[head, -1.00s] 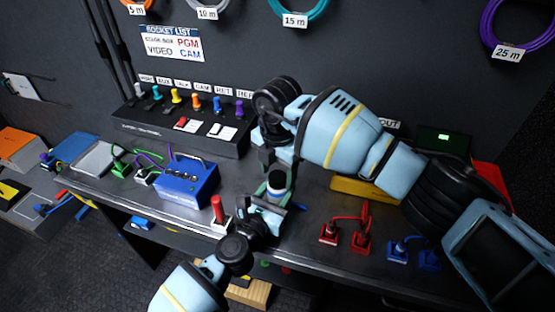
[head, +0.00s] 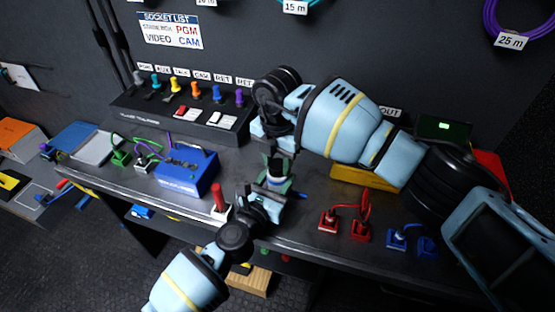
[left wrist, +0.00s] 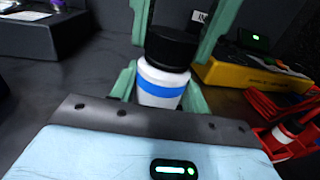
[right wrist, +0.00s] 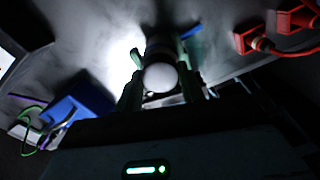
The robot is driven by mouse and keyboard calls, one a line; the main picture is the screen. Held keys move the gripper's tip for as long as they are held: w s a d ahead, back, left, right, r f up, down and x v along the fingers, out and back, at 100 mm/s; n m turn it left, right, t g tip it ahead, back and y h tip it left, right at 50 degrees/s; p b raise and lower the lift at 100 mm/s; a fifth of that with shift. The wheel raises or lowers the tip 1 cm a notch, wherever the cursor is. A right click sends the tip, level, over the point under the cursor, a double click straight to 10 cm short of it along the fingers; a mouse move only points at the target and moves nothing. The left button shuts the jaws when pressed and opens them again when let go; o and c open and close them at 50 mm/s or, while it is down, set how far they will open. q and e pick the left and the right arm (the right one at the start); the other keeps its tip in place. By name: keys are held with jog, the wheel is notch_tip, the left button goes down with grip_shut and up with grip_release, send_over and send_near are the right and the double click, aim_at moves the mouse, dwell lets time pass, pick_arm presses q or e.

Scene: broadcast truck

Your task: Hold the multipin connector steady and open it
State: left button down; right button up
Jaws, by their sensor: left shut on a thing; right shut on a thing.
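The multipin connector (head: 276,181) stands upright above the front part of the bench, a white cylinder with a blue band and a black cap. In the left wrist view its body (left wrist: 162,86) sits between the green fingers of my left gripper (left wrist: 158,92), which is shut on it. My right gripper (head: 279,164) comes down from above, its fingers shut around the black cap (left wrist: 171,47). The cap appears seated on the body; I see no clear gap. In the right wrist view a bright round end (right wrist: 160,77) shows between the fingers.
A blue box (head: 186,172) and a red-handled switch (head: 219,202) lie left of the grippers. Red connectors (head: 345,225) and blue ones (head: 410,242) stand to the right. A yellow box (head: 362,179) and a switch console (head: 180,118) stand behind.

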jog(key=n, duration=0.4)
jog(key=shift+n, duration=0.4)
jog(key=n, duration=2)
jog(key=shift+n, duration=0.4)
jog(key=n, duration=1)
jog(key=shift+r+n, duration=0.1)
jog(key=shift+n, duration=0.3)
jog(key=n, duration=0.5)
jog(key=shift+n, duration=0.4)
